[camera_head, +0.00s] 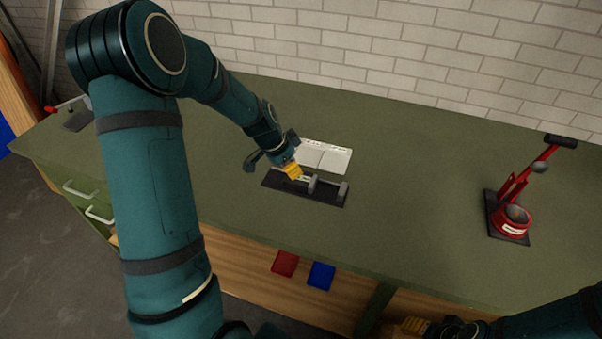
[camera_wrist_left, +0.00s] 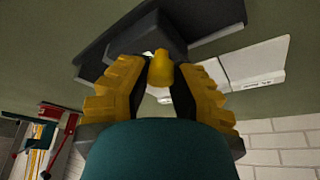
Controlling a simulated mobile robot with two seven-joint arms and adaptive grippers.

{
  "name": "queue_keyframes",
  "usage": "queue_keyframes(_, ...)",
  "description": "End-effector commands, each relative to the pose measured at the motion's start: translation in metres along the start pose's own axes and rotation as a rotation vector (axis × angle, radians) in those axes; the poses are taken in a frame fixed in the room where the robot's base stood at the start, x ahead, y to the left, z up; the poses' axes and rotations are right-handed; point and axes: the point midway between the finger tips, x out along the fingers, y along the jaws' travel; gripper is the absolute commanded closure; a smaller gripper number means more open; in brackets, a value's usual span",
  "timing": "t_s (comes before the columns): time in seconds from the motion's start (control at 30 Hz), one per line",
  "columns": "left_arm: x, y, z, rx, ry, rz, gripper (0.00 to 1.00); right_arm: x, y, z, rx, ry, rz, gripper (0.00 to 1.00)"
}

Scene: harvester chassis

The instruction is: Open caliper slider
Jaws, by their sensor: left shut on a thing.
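The caliper (camera_head: 329,186) is a grey tool with upright jaws on a black base plate (camera_head: 270,184) on the green bench. My left gripper (camera_head: 293,173), with yellow finger pads, is at the left part of the caliper. In the left wrist view, my left gripper (camera_wrist_left: 160,80) is closed around a small yellow knob (camera_wrist_left: 160,68) in front of the dark base (camera_wrist_left: 110,40). The fingers hide part of the slider.
A white panel (camera_head: 335,158) lies just behind the caliper. A red press-like tool (camera_head: 513,215) stands on a dark plate at the right. Red (camera_head: 285,263) and blue (camera_head: 321,275) bins are below the bench front. The bench between caliper and red tool is clear.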

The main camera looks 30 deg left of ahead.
Motion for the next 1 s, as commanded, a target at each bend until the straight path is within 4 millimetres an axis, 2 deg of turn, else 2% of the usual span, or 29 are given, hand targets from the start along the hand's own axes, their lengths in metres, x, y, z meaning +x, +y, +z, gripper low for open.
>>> queue_keyframes(0.27,0.000,0.000,0.002,0.001,-0.003,0.003,1.00,0.000,0.000,0.000,-0.001,0.000,0.000,0.47)
queue_keyframes(0.3,0.000,0.000,0.002,0.001,-0.003,0.003,0.62,0.000,0.000,0.000,0.000,0.000,0.000,0.47)
queue_keyframes(0.33,0.000,0.000,0.002,0.001,-0.003,0.003,0.51,0.000,0.000,0.000,0.000,0.000,0.000,0.47)
queue_keyframes(0.37,0.000,0.000,0.002,0.001,-0.003,0.003,0.45,0.000,0.000,0.000,0.000,0.000,0.000,0.47)
queue_keyframes(0.63,0.000,0.000,0.001,0.002,-0.002,0.002,0.45,0.000,0.000,0.000,0.000,0.001,0.000,0.47)
queue_keyframes(0.77,-0.007,-0.001,0.001,0.002,-0.001,0.001,0.45,0.000,0.000,0.000,0.000,0.001,0.000,0.47)
queue_keyframes(0.87,-0.020,-0.001,0.000,0.004,0.000,-0.001,0.45,0.000,0.000,0.000,0.000,0.001,0.000,0.47)
queue_keyframes(1.0,-0.048,-0.001,0.000,0.003,0.001,-0.002,0.45,0.000,0.000,0.000,0.000,0.001,0.000,0.47)
